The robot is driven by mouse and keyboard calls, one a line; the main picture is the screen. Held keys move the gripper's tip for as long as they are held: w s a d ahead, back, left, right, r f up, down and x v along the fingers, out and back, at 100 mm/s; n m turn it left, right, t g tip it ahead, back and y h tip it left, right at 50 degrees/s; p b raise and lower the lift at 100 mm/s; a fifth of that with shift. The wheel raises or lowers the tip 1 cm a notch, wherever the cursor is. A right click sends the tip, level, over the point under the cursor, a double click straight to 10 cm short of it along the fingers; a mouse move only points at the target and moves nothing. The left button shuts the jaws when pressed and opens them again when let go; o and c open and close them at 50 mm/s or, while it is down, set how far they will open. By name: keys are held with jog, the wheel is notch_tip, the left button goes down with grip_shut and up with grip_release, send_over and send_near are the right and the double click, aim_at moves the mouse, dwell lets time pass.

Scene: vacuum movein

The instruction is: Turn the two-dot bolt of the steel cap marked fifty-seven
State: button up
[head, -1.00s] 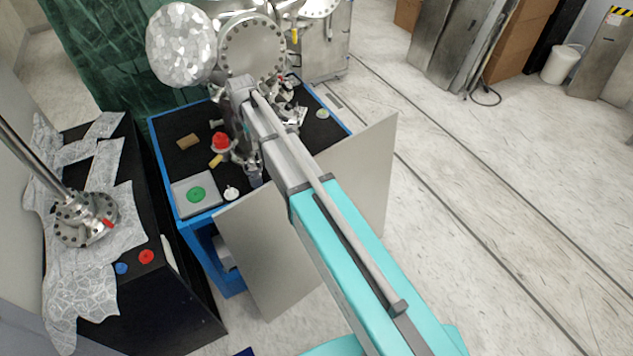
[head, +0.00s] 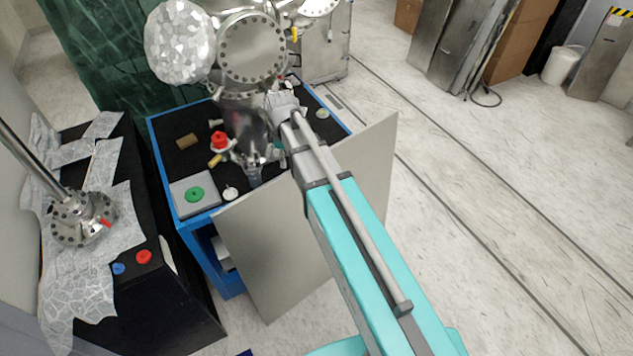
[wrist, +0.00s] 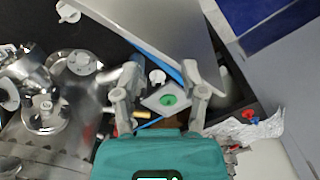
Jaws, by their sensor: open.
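A steel chamber with several round bolted caps stands on the table; its large front cap (head: 252,50) faces me in the head view. Steel flanged parts (wrist: 45,112) show at the left of the wrist view. I cannot read a number fifty-seven or make out a two-dot bolt in either view. My gripper (wrist: 160,88) is open and empty in the wrist view, its two grey fingers apart. The steel parts lie to the left of the fingers, not between them.
The blue-edged table (head: 163,160) has a black top with a grey plate and green disc (head: 195,194), a red knob (head: 219,140) and a brown block (head: 187,141). A pale panel (head: 270,250) stands at its front. A foil-covered black bench (head: 170,325) is left.

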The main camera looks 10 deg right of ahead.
jog(key=s+d+f+m+b, duration=0.1)
jog(key=s+d+m, duration=0.6)
jog(key=s+m, duration=0.2)
jog(key=shift+s+d+f, duration=0.15)
jog(key=shift+s+f, duration=0.15)
jog(key=shift+s, duration=0.15)
jog(key=shift+w, duration=0.2)
jog(key=shift+c, duration=1.4)
jog(key=w+a+r+m+p, duration=0.1)
jog(key=w+a+r+m, duration=0.1)
jog(key=w+a, duration=0.8)
jog(key=w+a+r+m+p, duration=0.1)
jog(key=w+a+m+p, duration=0.1)
jog(key=w+a, duration=0.8)
jog(key=shift+w+a+r+m, duration=0.2)
jog(key=shift+w+r+m, duration=0.15)
jog(key=shift+w+m, duration=0.15)
jog(key=shift+f, duration=0.1)
